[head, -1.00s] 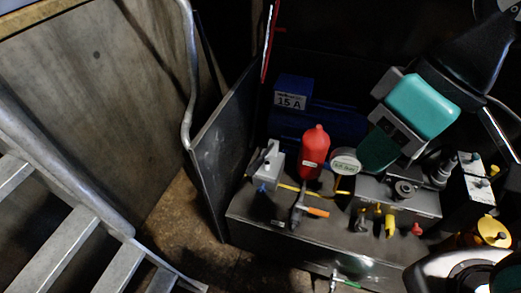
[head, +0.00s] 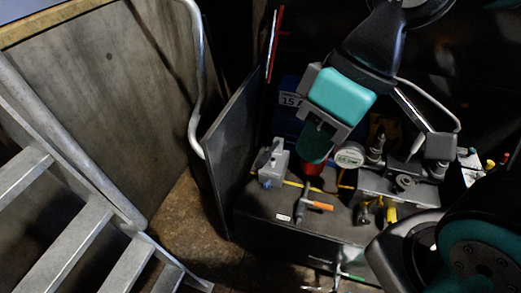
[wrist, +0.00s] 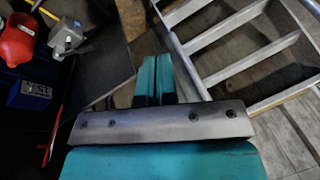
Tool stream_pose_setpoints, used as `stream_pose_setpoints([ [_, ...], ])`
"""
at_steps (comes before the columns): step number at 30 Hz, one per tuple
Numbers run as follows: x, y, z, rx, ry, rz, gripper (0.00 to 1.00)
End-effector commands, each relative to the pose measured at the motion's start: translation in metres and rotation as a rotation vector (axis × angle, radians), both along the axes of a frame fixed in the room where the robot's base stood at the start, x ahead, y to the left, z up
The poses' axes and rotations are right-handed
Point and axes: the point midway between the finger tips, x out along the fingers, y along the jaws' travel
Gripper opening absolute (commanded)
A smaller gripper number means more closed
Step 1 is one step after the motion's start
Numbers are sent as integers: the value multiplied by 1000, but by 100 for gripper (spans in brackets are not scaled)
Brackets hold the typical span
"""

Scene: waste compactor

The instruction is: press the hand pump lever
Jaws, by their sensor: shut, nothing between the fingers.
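My gripper (head: 314,158) is teal, shut and empty. It hangs over the valve bench and hides much of the red bottle (head: 313,170) in the head view. In the wrist view its two fingers (wrist: 155,82) lie side by side. A small grey box with an upright handle (head: 272,163) stands left of the gripper, apart from it; it also shows in the wrist view (wrist: 67,38). An orange-tipped lever (head: 319,206) sits in front on the bench. I cannot tell for sure which of these is the hand pump lever.
A round gauge (head: 349,155) and metal fittings (head: 398,186) crowd the bench (head: 262,207) on the right. A dark upright panel (head: 232,150) borders it on the left. A metal stair (head: 75,240) fills the lower left. A blue box (head: 290,93) stands behind.

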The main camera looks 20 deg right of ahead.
Motion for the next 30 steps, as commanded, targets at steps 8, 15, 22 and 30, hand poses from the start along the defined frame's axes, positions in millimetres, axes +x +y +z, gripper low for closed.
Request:
stream_pose_setpoints([
  [8,50,5,-11,36,13,17,0],
  [15,188,-14,-69,162,10,73,0],
  [22,288,-74,-161,299,-36,117,0],
  [30,326,-121,-226,381,-90,141,0],
])
